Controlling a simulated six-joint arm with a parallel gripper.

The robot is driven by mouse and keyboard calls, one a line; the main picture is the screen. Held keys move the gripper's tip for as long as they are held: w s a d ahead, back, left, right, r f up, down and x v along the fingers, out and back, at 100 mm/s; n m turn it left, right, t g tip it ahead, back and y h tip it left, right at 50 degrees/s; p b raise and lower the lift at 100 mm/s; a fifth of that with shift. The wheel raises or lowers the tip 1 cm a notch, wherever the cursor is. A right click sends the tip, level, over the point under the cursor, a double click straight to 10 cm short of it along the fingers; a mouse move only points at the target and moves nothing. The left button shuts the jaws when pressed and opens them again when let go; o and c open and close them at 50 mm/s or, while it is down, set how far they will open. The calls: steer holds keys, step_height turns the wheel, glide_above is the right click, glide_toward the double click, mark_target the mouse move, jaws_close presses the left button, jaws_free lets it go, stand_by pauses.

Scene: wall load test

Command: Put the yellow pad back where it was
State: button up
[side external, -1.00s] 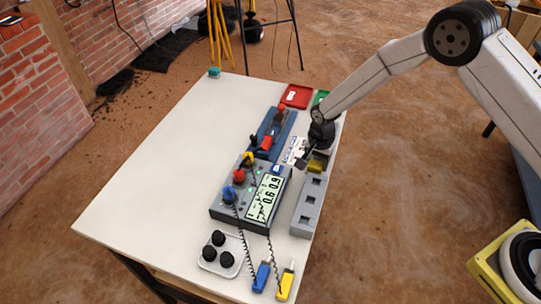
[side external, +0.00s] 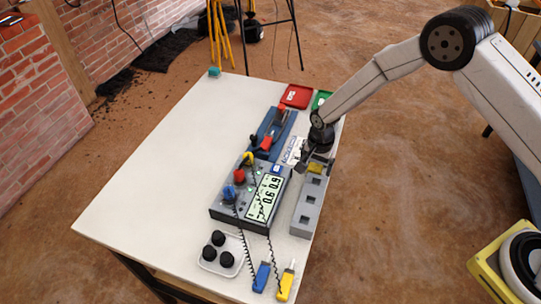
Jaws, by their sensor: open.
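The yellow pad (side external: 315,167) is at the far end of the grey block with square sockets (side external: 308,207), on the right side of the table. It looks to be in or on the end socket, but I cannot tell whether it is fully seated. My gripper (side external: 316,164) is open, with its dark fingers on either side of the pad. The gripper partly hides the pad and that end of the block.
A grey meter box with a lit display (side external: 264,198) stands left of the block. Behind it is a blue fixture (side external: 272,134). Red (side external: 296,96) and green (side external: 321,99) trays lie at the back. A white tray of black knobs (side external: 221,253) is in front. The table's left is clear.

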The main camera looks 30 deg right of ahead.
mark_target(317, 165)
steer(key=shift+r, duration=0.15)
step_height(317, 165, up, 12)
stand_by(0.7)
steer(key=shift+s, duration=0.1)
stand_by(0.4)
steer(key=s+d+r+n, duration=0.2)
steer(key=s+d+n, duration=0.1)
steer(key=s, duration=0.3)
steer(key=s+d+r+n+t, duration=0.1)
steer(key=s+d+r+n, duration=0.2)
steer(key=s, duration=0.4)
steer(key=s+d+r+n+t, duration=0.1)
steer(key=s+d+r+n, duration=0.1)
steer(key=s+d+n, duration=0.2)
steer(key=s, duration=0.3)
steer(key=shift+d+r+n, duration=0.2)
steer(key=shift+r+n, duration=0.15)
steer(key=shift+n, duration=0.05)
